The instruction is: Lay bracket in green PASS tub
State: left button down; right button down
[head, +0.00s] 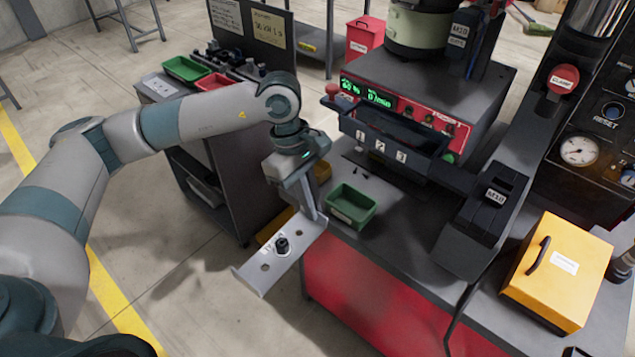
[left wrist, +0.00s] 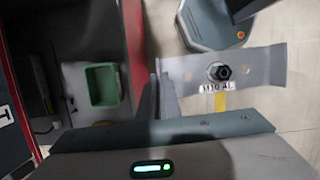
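A pale metal bracket (head: 262,272) hangs in the air off the bench's left front corner. A dark bolt with a nut (head: 282,245) sits on its middle. In the left wrist view the bracket (left wrist: 262,66) shows a label reading M10 AL. My left gripper (head: 313,212) is shut on one end of the bracket. One green tub (head: 186,68) stands on the side cart at the back left. Another green tub (head: 352,206) stands on the bench, just right of my gripper, and looks empty. I cannot read PASS on either. My right gripper is out of view.
A red tub (head: 217,82) stands beside the cart's green tub, with dark parts behind them. The feeder machine (head: 430,85) with three numbered slots stands on the bench. A yellow box (head: 558,270) is at the right. Open floor lies left of the bench.

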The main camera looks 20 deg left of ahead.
pick_arm(q)
jog(key=s+a+f+m+g+y, duration=0.1)
jog(key=s+f+m+g+y, duration=0.1)
jog(key=s+f+m, duration=0.7)
jog(key=shift+a+f+m+y+b, duration=0.45)
jog(key=shift+f+m, duration=1.45)
jog(key=shift+m, duration=0.9)
jog(key=shift+w, duration=0.1)
